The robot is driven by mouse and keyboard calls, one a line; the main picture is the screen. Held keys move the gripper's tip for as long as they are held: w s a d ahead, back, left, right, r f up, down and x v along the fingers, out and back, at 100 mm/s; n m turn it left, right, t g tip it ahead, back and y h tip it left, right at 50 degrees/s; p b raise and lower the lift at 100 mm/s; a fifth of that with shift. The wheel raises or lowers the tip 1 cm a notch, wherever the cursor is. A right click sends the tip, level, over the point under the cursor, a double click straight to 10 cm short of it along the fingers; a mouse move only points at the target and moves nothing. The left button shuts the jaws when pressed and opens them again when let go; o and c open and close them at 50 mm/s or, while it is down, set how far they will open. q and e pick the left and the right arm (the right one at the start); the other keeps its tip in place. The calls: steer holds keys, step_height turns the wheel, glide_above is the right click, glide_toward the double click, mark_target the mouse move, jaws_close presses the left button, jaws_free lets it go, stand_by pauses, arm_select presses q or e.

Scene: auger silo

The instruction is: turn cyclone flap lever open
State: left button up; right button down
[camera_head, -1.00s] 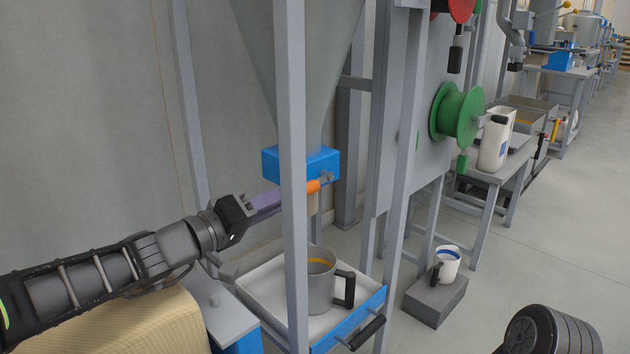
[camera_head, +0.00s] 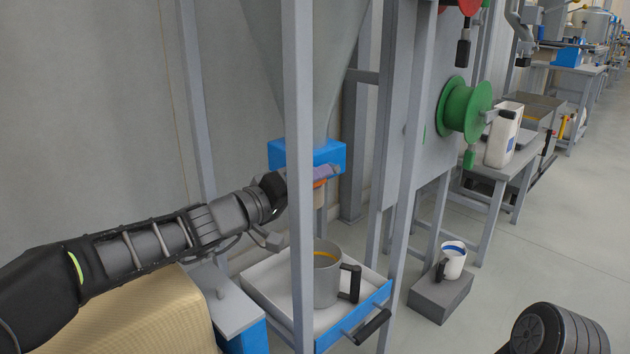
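The cyclone is a grey cone (camera_head: 312,70) with a blue block (camera_head: 318,152) at its lower end. The flap lever (camera_head: 320,183) shows only as a small orange patch just under the block's front; the rest is hidden. The post covers part of the gripper, and I cannot tell whether the fingers are closed on the lever. My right gripper is out of view.
A grey mug (camera_head: 326,285) with yellow inside stands in a white tray (camera_head: 268,284) below the outlet. Upright grey posts (camera_head: 298,230) frame the cyclone closely. A cardboard-coloured box (camera_head: 150,315) is under my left arm. A white mug (camera_head: 453,263) stands on a grey block to the right.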

arm_select(q)
steer(key=shift+w+d, duration=0.1)
steer(key=shift+c, duration=0.3)
jaws_close()
stand_by(1.1)
